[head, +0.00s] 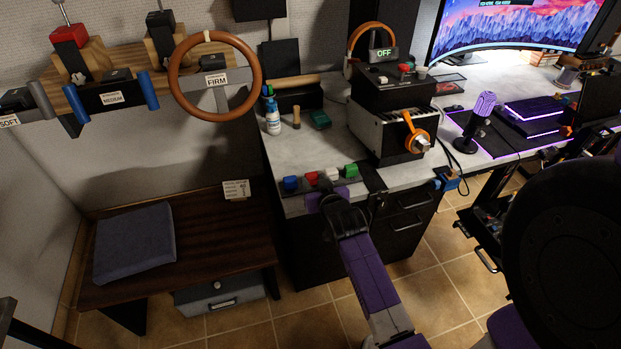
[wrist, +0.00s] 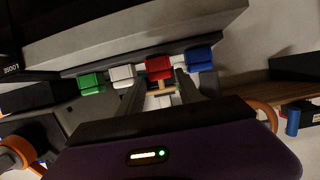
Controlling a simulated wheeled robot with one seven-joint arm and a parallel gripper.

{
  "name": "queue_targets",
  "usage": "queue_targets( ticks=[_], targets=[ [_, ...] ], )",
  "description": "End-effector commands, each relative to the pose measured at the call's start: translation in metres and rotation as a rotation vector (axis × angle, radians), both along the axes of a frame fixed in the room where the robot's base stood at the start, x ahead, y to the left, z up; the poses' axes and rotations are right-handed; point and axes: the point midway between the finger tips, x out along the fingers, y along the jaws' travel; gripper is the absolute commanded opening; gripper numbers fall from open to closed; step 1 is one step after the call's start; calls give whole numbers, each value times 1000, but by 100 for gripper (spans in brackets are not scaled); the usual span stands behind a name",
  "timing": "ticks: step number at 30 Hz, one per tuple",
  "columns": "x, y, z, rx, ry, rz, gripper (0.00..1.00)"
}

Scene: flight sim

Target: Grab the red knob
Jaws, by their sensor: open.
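A row of colored knobs sits along the front edge of the desk in the head view. Its red knob (head: 311,178) lies between a blue knob (head: 290,184) and a white knob (head: 331,174), with a green knob (head: 350,170) at the right end. My gripper (head: 323,197) is just in front of the row, partly covering its lower edge. In the wrist view the red knob (wrist: 159,68) is ahead of my open gripper (wrist: 169,85), roughly between the fingertips. No grip on it shows. Whether the fingers touch it I cannot tell.
Another red knob (head: 69,36) tops a lever on the wall rack at upper left. A steering wheel (head: 215,76) hangs right of it. A black box with an OFF display (head: 383,53) stands on the desk. A low wooden bench (head: 200,245) with a cushion is at left.

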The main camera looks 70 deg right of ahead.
Motion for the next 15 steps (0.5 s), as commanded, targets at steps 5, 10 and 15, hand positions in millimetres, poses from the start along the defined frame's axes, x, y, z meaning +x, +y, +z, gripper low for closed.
queue_targets(
  ticks=[5,10,15],
  targets=[
    [15,-19,-8,-1,0,-1,42],
    [26,-31,-16,-2,-1,0,42],
    [28,-33,-18,-1,-2,1,42]
  ],
)
